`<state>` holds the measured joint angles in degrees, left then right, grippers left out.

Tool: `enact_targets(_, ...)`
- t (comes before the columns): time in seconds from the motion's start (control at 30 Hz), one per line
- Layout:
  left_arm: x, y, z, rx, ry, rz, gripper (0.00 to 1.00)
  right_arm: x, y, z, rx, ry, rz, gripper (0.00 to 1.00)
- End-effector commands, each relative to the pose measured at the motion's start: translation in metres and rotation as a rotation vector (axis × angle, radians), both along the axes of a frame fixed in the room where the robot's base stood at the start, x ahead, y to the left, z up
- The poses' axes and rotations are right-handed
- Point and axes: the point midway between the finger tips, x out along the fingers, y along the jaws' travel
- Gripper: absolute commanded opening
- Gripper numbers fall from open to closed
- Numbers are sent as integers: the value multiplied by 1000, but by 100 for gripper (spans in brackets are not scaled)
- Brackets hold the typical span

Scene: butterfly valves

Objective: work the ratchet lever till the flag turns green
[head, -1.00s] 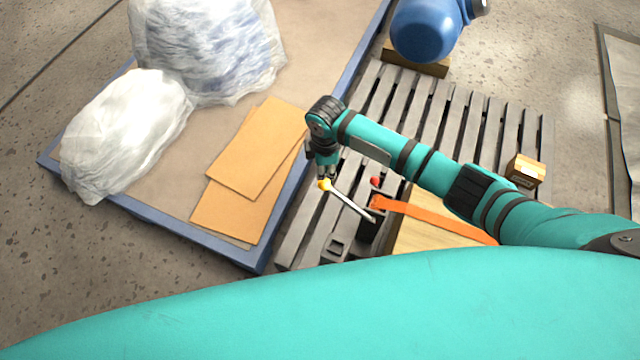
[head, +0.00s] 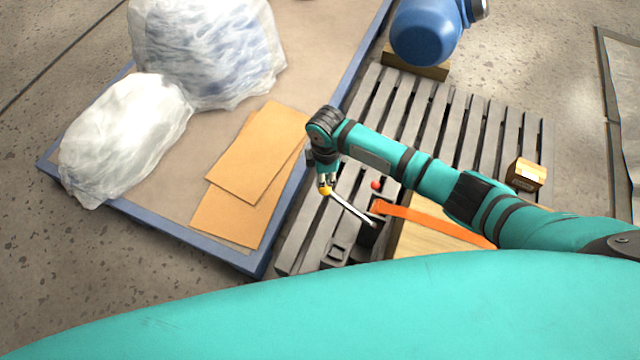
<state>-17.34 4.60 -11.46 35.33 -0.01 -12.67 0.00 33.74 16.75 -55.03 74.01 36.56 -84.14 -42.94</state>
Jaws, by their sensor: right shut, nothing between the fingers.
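A small red flag (head: 376,185) shows just above the orange strap (head: 435,221). My right gripper (head: 326,184) points down at the yellow knob, its fingers shut with nothing between them. The fingertips appear at or against the knob; contact is too small to tell. My left gripper is not in view.
The grey slatted pallet (head: 462,128) carries a wooden crate (head: 425,240) under the strap and a small carton (head: 526,173). A blue tank (head: 424,32) stands behind. At left, a blue-edged platform (head: 215,247) holds cardboard sheets (head: 257,150) and wrapped bundles (head: 210,50).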

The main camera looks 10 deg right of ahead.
Motion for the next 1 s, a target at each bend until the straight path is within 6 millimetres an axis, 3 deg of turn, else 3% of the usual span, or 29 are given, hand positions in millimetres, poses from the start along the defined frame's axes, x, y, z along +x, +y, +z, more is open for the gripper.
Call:
enact_targets(0.57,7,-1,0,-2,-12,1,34,0,0,-1,0,0,0,0)
enact_targets(1.0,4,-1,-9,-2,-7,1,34,0,0,-21,0,0,1,0)
